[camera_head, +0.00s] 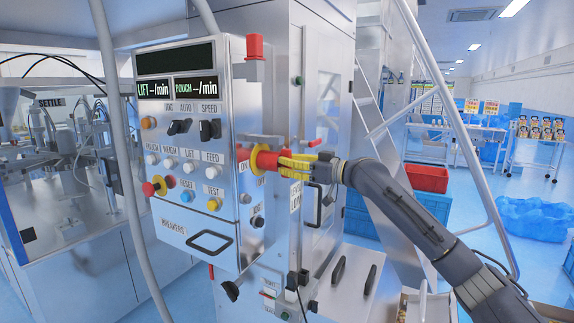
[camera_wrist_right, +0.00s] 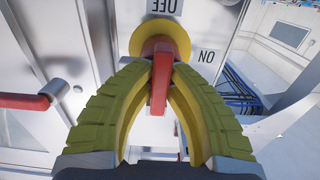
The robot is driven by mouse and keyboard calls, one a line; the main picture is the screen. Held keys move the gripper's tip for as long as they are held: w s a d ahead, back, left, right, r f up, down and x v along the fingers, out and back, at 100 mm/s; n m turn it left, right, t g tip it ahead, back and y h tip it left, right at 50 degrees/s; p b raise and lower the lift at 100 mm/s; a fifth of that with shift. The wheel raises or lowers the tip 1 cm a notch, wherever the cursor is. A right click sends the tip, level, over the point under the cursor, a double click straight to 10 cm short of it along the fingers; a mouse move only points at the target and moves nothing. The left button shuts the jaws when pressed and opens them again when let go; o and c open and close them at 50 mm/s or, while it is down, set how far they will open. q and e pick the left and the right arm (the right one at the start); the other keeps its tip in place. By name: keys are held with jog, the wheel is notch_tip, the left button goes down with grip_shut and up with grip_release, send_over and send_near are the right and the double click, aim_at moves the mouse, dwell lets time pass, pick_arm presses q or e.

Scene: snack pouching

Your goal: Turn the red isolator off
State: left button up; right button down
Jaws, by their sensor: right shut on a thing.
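The red isolator (camera_head: 266,158) is a red rotary handle on a yellow round plate, on the side of the control cabinet. My right gripper (camera_head: 282,160) reaches it from the right, with its yellow fingers at the handle. In the right wrist view, the isolator's red handle (camera_wrist_right: 158,92) stands between the converging fingertips of my right gripper (camera_wrist_right: 160,66), which are shut on it. The yellow plate (camera_wrist_right: 180,38) is behind it. An OFF label (camera_wrist_right: 165,7) and an ON label (camera_wrist_right: 205,56) appear upside down beside the plate. My left gripper is in neither view.
The control panel (camera_head: 178,215) has buttons, switches and a red-and-yellow emergency stop (camera_head: 154,187). A grey bar handle (camera_head: 265,140) sits just above the isolator. In the wrist view, a separate red lever (camera_wrist_right: 25,101) is at left. A stair rail (camera_head: 465,130) stands behind my right arm.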

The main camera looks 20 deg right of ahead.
dwell(0.3)
jog(key=c, duration=1.4)
grip_release()
jog(key=shift+o, duration=0.2)
jog(key=v, duration=1.2)
